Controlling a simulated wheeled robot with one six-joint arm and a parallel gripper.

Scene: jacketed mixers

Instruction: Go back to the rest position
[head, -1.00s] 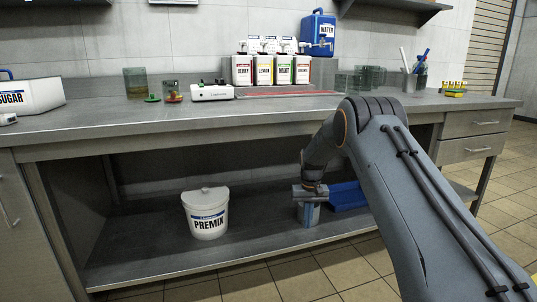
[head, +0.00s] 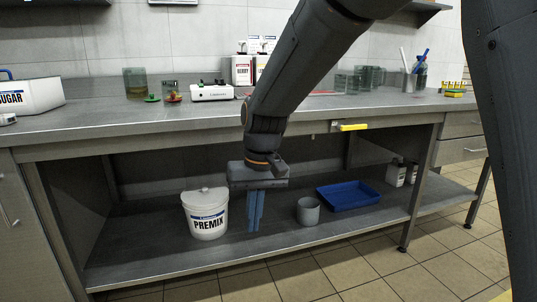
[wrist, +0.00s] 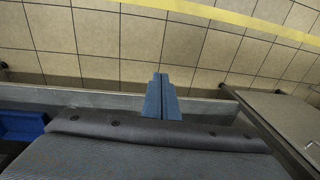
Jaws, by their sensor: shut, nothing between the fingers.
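My gripper (head: 256,212) hangs in front of the lower shelf in the head view, between the premix tub and the grey cup. Its blue fingers point down and are shut together, with nothing between them. In the wrist view the closed fingers (wrist: 160,100) show above the tiled floor and the shelf's front edge. My arm reaches down from the top of the head view and covers part of the counter and some bottles behind it.
A white premix tub (head: 206,214), a grey cup (head: 308,211) and a blue tray (head: 347,196) stand on the lower shelf (head: 140,262). Two small bottles (head: 397,174) are at its right. A yellow handle (head: 352,127) sits under the counter edge. The tiled floor (head: 350,278) in front is clear.

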